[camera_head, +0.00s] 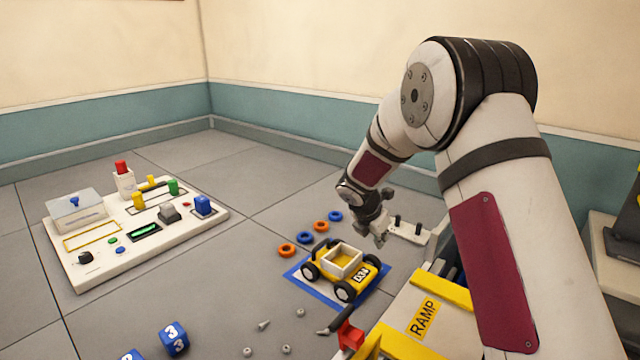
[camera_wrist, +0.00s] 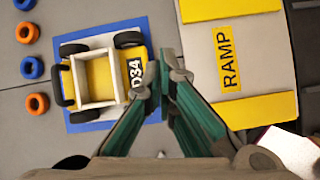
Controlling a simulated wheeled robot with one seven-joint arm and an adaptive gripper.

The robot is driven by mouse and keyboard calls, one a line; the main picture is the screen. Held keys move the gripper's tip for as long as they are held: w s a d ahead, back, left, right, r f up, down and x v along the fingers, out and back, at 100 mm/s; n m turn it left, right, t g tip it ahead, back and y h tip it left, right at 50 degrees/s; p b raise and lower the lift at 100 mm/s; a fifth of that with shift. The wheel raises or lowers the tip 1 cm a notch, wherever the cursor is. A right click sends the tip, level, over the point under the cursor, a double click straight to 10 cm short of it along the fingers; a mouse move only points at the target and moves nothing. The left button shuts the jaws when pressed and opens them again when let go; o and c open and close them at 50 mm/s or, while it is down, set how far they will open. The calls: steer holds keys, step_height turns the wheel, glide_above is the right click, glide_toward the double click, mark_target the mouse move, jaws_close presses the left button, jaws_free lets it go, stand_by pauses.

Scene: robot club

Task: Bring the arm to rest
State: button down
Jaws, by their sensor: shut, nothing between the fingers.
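My arm comes down from the right side of the head view, bent at the elbow. My gripper (camera_head: 380,236) is at its lower end, pointing down behind and right of the yellow toy car marked D34 (camera_head: 345,270). The gripper is shut and empty. In the wrist view the fingertips of my gripper (camera_wrist: 170,82) meet in the middle, between the car (camera_wrist: 100,75) and the yellow-and-white ramp (camera_wrist: 235,55). The fingers hide part of the car's right edge. I cannot tell the exact height of the fingertips.
The car stands on a blue mat (camera_head: 376,286). Orange and blue rings (camera_head: 304,237) lie behind it. The RAMP piece (camera_head: 415,318) is close on the right. A control panel board (camera_head: 90,277) sits at left, and blue numbered cubes (camera_head: 173,338) lie at front.

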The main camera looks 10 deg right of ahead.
steer(key=s+d+r+m+y+p, duration=0.1)
steer(key=s+r+m+p, duration=0.3)
steer(key=s+r+m, duration=1.4)
steer(key=s+a+r+m+y+p, duration=0.1)
steer(key=s+r+m, duration=0.1)
steer(key=s, duration=0.8)
steer(key=s+a+r+m+y+p, duration=0.1)
steer(key=s+r, duration=0.4)
steer(key=s, duration=0.5)
steer(key=s+a+r+m+y+p, duration=0.1)
steer(key=s+r+m, duration=0.3)
steer(key=s, duration=0.6)
steer(key=shift+a+y+p, duration=0.3)
steer(key=shift+a+p, duration=0.5)
steer(key=shift+a, duration=0.1)
